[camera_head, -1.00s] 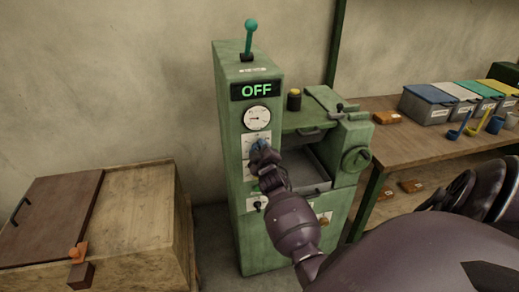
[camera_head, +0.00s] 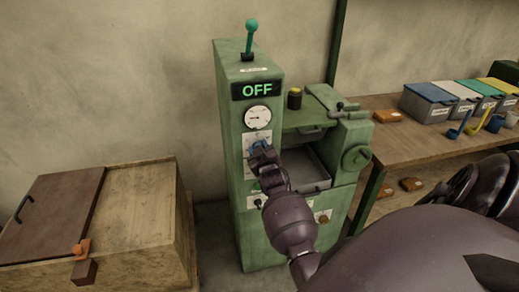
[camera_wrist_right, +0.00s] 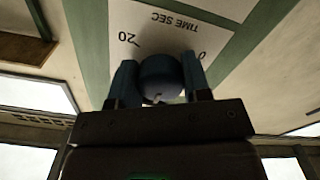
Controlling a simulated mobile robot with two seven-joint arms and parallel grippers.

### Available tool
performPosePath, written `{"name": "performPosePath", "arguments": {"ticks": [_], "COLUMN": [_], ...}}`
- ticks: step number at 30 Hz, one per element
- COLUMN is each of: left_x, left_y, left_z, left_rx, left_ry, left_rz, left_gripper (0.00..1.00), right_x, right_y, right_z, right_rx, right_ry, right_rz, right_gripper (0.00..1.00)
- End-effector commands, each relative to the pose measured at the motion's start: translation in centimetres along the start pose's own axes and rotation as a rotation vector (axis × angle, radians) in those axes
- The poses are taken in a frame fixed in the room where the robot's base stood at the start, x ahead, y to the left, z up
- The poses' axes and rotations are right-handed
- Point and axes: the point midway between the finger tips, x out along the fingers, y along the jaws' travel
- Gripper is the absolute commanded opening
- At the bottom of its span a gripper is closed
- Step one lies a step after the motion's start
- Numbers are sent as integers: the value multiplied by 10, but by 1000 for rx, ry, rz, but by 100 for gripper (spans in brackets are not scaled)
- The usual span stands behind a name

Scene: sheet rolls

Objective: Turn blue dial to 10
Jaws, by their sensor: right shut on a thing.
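The blue dial (camera_head: 259,142) sits on a white plate on the front of the green machine (camera_head: 235,180), below a round gauge. My right gripper (camera_head: 263,149) is at the dial and partly hides it in the head view. In the right wrist view, the two fingers of my right gripper (camera_wrist_right: 159,85) are shut on the sides of the blue dial (camera_wrist_right: 160,76). The plate around it reads "TIME SEC", with "20" to the left and "0" to the right. The dial's pointer mark cannot be read clearly. My left gripper is out of view.
The machine's display (camera_head: 257,90) reads "OFF", with a teal lever (camera_head: 250,38) above it. A wooden crate (camera_head: 140,215) stands at the left. A wooden table (camera_head: 420,145) with lidded bins (camera_head: 428,104) and ladles is at the right.

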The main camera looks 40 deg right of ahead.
Motion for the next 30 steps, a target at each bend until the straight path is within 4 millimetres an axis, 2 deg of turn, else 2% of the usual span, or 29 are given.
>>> {"name": "performPosePath", "arguments": {"ticks": [6,7,12,30], "left_x": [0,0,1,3], "left_y": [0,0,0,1], "left_z": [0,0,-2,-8], "left_rx": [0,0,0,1], "left_ry": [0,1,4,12], "left_rz": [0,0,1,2], "left_gripper": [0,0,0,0], "right_x": [0,0,0,0], "right_y": [0,0,0,0], "right_z": [0,0,0,0], "right_rx": [-1,-1,-2,-2], "right_ry": [-1,-1,0,0], "right_rz": [0,0,0,-2], "right_gripper": [20,45,69,69]}}
